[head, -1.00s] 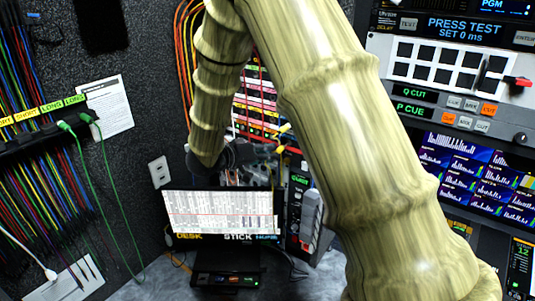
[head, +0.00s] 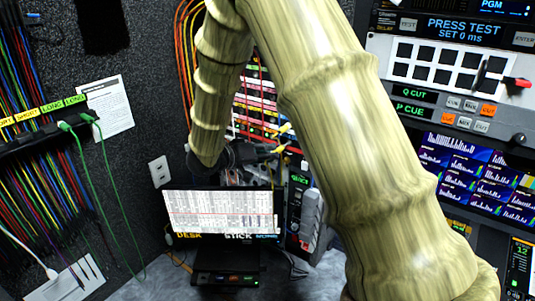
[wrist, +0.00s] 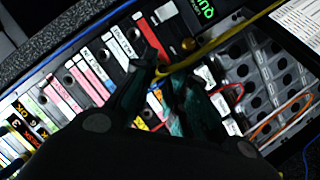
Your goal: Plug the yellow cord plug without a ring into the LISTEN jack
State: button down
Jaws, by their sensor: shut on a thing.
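My gripper (wrist: 168,88) is shut on a yellow cord plug (wrist: 163,74). Its yellow cord (wrist: 232,36) runs up and to the right in the wrist view. The fingers hide most of the plug, and I cannot tell whether it has a ring. My gripper (head: 272,151) is small and dark in the head view, beside yellow pieces (head: 283,130) in front of the patch panel. The patch panel (wrist: 88,72) has rows of coloured label strips and round jacks. The fingers are over its right part. I cannot read which jack is LISTEN, nor tell whether the plug touches a jack.
A black unit with a green label (wrist: 203,10) adjoins the panel. A grey tray (wrist: 262,80) with round holes lies to the right, crossed by red and orange cords. A monitor (head: 222,212) stands below my gripper. Green cords (head: 107,180) hang at left.

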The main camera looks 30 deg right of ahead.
jog(key=shift+w+d, duration=0.25)
jog(key=shift+d, duration=0.35)
jog(key=shift+w+d, duration=0.25)
jog(key=shift+d, duration=0.4)
jog(key=shift+w+d, duration=0.25)
jog(key=shift+d, duration=0.35)
dwell(0.3)
jog(key=c, duration=1.3)
grip_release()
jog(key=shift+c, duration=0.2)
jog(key=v, duration=1.2)
jog(key=shift+d, duration=0.1)
